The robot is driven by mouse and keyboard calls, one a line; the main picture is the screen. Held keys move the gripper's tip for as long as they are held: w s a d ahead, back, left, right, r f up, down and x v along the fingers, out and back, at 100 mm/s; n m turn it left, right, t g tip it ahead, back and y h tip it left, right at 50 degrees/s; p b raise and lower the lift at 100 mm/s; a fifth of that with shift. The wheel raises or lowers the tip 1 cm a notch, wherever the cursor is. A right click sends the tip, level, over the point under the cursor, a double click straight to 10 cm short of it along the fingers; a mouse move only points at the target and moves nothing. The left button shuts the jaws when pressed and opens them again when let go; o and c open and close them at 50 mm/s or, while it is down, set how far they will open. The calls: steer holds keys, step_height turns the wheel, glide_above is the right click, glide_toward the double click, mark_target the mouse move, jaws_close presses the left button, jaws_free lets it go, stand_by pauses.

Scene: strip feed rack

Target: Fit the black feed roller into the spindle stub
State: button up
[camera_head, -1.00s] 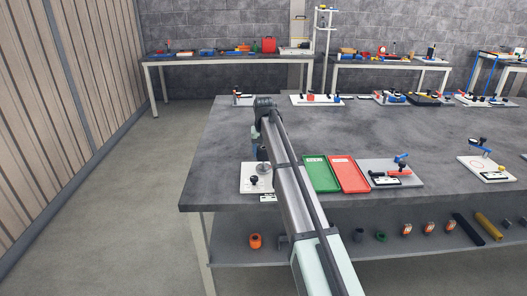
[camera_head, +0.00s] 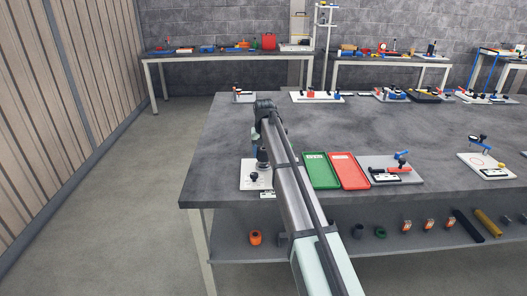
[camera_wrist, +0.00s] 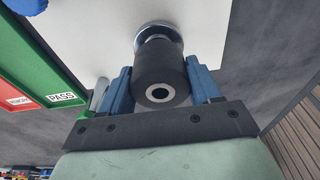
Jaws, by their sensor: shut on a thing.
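The black feed roller (camera_wrist: 160,72) is between the blue fingers of my gripper (camera_wrist: 160,88), which is shut on it. Its near end faces the wrist camera, with a pale ring around the bore. Beyond the far end, a round silver flange of the spindle stub (camera_wrist: 157,31) shows on a white plate (camera_wrist: 110,40). The roller lines up roughly with it; whether they touch is hidden. In the head view the roller (camera_head: 262,157) is dark above the white plate (camera_head: 248,184), beside my arm, and the stub is covered.
A green tray (camera_head: 321,171) and a red tray (camera_head: 349,171) lie right of the plate. A grey fixture board (camera_head: 410,178) with black and blue parts is further right. A black knob (camera_head: 254,176) stands on the white plate. The table's left edge is close by.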

mark_target(264, 151)
steer(key=shift+f, duration=0.95)
steer(key=o, duration=1.2)
step_height(264, 151, up, 14)
steer(key=s, duration=0.2)
steer(key=shift+f, duration=0.2)
